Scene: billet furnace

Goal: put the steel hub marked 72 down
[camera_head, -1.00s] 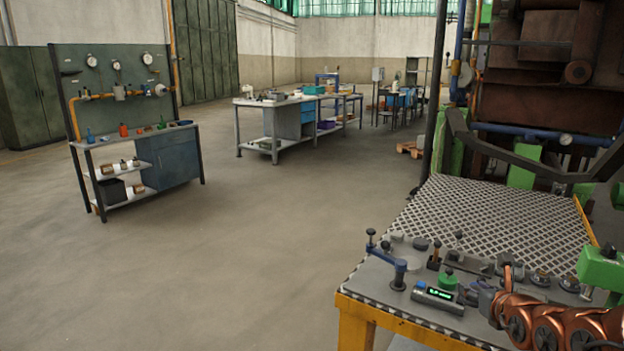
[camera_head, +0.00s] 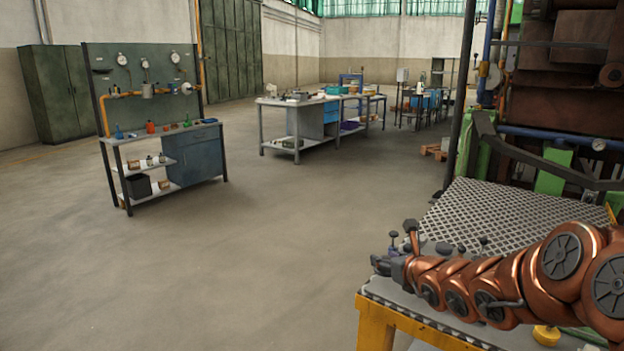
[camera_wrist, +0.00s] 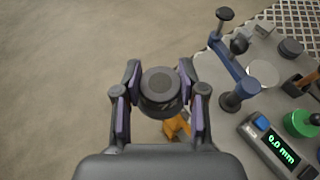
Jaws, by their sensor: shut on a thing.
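The steel hub (camera_wrist: 161,88) is a dark round piece between the two fingers of my gripper (camera_wrist: 160,100) in the wrist view. In the head view my gripper (camera_head: 388,264) is at the left end of my copper-coloured arm, and the hub cannot be made out there.
The yellow-framed table (camera_head: 420,320) carries a blue clamp stand (camera_wrist: 235,75), a digital gauge (camera_wrist: 270,145) and a green knob (camera_wrist: 301,124). Open floor (camera_head: 250,270) lies to the left. A gauge-board bench (camera_head: 160,140) and a long workbench (camera_head: 310,115) stand farther back.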

